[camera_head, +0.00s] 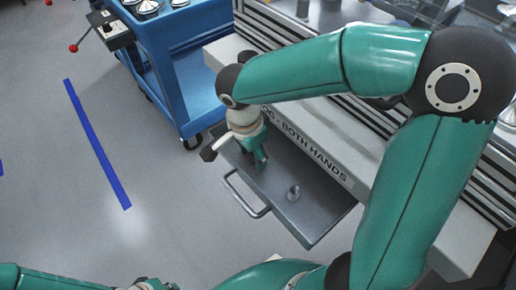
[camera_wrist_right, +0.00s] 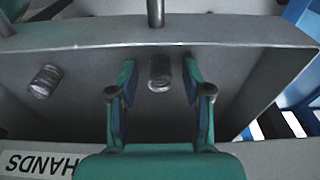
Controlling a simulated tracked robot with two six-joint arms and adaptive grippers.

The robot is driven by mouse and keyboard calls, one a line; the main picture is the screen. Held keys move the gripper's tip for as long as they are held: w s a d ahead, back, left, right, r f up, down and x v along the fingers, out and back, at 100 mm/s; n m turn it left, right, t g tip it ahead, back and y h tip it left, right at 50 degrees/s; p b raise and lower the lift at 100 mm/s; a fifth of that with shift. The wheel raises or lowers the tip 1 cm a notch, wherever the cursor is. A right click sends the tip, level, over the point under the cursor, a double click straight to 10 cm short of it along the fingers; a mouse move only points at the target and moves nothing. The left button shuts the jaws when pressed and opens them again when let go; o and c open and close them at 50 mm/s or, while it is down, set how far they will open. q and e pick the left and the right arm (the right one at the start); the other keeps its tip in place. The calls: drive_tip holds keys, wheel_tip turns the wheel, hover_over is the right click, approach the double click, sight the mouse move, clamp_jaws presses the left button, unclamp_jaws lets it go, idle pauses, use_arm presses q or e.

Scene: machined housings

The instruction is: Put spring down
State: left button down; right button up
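My right gripper (camera_head: 260,160) reaches down into the open grey drawer (camera_head: 315,222). In the right wrist view its two fingers (camera_wrist_right: 159,88) are spread apart. A small metal spring (camera_wrist_right: 159,72) lies between the fingertips, with a gap on each side. A second spring (camera_wrist_right: 45,81) lies on the drawer floor to the left in that view. In the head view one spring (camera_head: 293,192) shows on the drawer floor, right of the gripper; the other is hidden by the gripper.
The drawer has a bar handle (camera_head: 246,197) at its front. A ledge marked "BOTH HANDS" (camera_head: 318,160) runs along its back. A blue cart (camera_head: 178,70) stands behind and to the left. The grey floor on the left is clear, with a blue line (camera_head: 97,145).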

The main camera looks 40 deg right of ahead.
sight(248, 164)
drive_tip(key=shift+r, duration=0.1)
drive_tip(key=shift+r, duration=0.2)
wheel_tip(248, 164, up, 12)
drive_tip(key=a+p, duration=0.1)
drive_tip(key=p, duration=0.1)
drive_tip(key=shift+a+f+p, duration=0.2)
drive_tip(key=shift+a+p, duration=0.05)
drive_tip(key=shift+p, duration=0.05)
drive_tip(key=shift+s, duration=0.1)
